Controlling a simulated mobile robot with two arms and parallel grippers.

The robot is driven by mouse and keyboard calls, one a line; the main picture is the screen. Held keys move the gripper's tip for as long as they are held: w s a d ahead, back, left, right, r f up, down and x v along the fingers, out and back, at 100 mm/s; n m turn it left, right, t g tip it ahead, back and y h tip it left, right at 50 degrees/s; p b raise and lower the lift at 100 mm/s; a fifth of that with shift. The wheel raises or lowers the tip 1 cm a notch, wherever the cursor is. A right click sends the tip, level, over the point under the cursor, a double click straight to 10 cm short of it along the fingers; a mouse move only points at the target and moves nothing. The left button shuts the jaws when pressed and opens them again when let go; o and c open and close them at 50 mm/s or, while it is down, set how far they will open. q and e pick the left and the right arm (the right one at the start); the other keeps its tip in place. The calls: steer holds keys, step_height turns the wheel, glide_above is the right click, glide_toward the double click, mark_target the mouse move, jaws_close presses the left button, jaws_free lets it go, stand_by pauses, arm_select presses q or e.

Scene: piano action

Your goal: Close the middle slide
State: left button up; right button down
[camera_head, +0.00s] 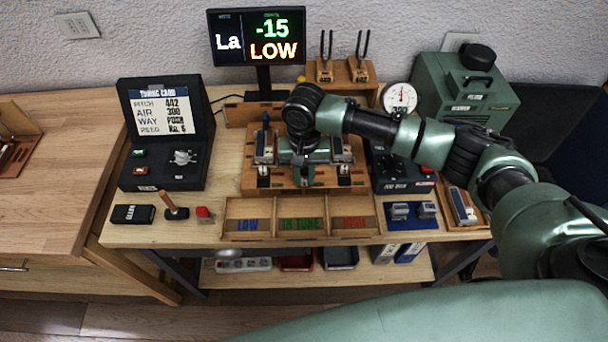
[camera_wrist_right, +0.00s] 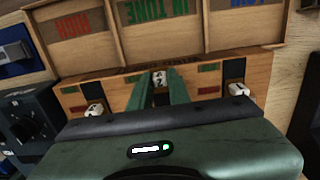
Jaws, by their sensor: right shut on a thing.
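The wooden slide block (camera_head: 252,186) stands in the middle of the bench, and its front face also shows in the right wrist view (camera_wrist_right: 122,98). My right gripper (camera_head: 303,176) reaches over it from the right, pointing down. In the right wrist view its two green fingers (camera_wrist_right: 160,84) are shut on the small pale knob of the middle slide (camera_wrist_right: 160,75). The side slides show pale knobs, one on the left (camera_wrist_right: 94,110) and one on the right (camera_wrist_right: 236,89). In the head view my gripper hides the middle slide. My left gripper is out of view.
A sorting tray (camera_head: 325,211) marked LOW and IN TUNE lies in front of the block. A black tuning-card case (camera_head: 163,175) is at left, a dark dial box (camera_head: 392,178) at right. A screen (camera_head: 257,50) at the back reads La, -15, LOW.

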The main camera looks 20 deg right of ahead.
steer(key=shift+w+d, duration=0.3)
steer(key=shift+w, duration=0.65)
steer(key=shift+w+d, duration=0.25)
steer(key=shift+w, duration=0.7)
steer(key=shift+r, duration=0.15)
steer(key=c, duration=1.6)
jaws_free()
steer(key=shift+o, duration=1.4)
step_height(320, 180, up, 8)
steer(key=b, duration=0.1)
steer(key=shift+f, duration=0.2)
